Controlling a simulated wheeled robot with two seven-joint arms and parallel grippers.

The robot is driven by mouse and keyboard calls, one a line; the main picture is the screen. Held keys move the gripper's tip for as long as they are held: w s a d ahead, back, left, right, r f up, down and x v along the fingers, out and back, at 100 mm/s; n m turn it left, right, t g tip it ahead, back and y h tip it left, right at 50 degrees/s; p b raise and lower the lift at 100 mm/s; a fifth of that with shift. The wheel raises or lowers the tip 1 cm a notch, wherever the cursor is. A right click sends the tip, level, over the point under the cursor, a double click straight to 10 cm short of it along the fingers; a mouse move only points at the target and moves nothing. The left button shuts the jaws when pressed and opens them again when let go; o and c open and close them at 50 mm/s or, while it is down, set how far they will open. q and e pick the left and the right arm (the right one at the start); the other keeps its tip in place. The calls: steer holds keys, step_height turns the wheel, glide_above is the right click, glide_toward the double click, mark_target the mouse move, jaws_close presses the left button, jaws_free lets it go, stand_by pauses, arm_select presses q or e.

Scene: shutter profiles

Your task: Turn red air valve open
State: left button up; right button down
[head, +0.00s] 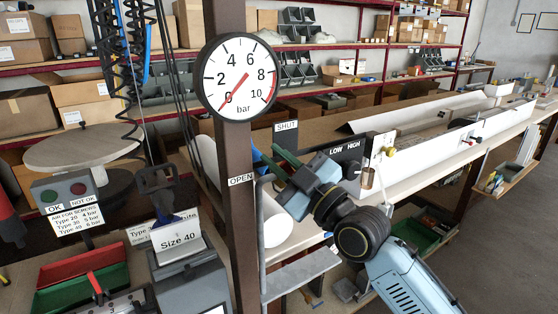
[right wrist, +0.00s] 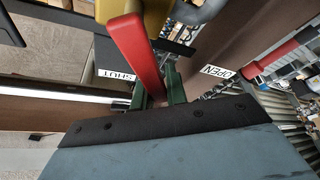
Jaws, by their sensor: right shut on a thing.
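The red air valve handle (right wrist: 137,55) shows in the right wrist view, running from a yellow body (right wrist: 158,14) down between my green fingers. My right gripper (head: 277,158) is shut on this handle; the wrist view shows the fingers (right wrist: 157,92) around its lower end. The handle is hidden in the head view. A SHUT label (head: 286,126) is above the gripper and an OPEN label (head: 241,181) is below left, on the brown post. The round gauge (head: 240,78) on the post has its red needle at 0 bar. My left gripper is not in view.
The brown post (head: 241,240) stands just left of my right gripper. A LOW/HIGH panel (head: 344,155) and a long workbench (head: 425,161) are to the right. A grey Size 40 stand (head: 183,270) and red and green bins (head: 80,266) are lower left.

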steer(key=c, duration=1.4)
jaws_free()
steer(key=shift+d, duration=0.1)
steer(key=b+v, duration=0.2)
steer(key=v, duration=1.1)
steer(key=shift+d, duration=0.1)
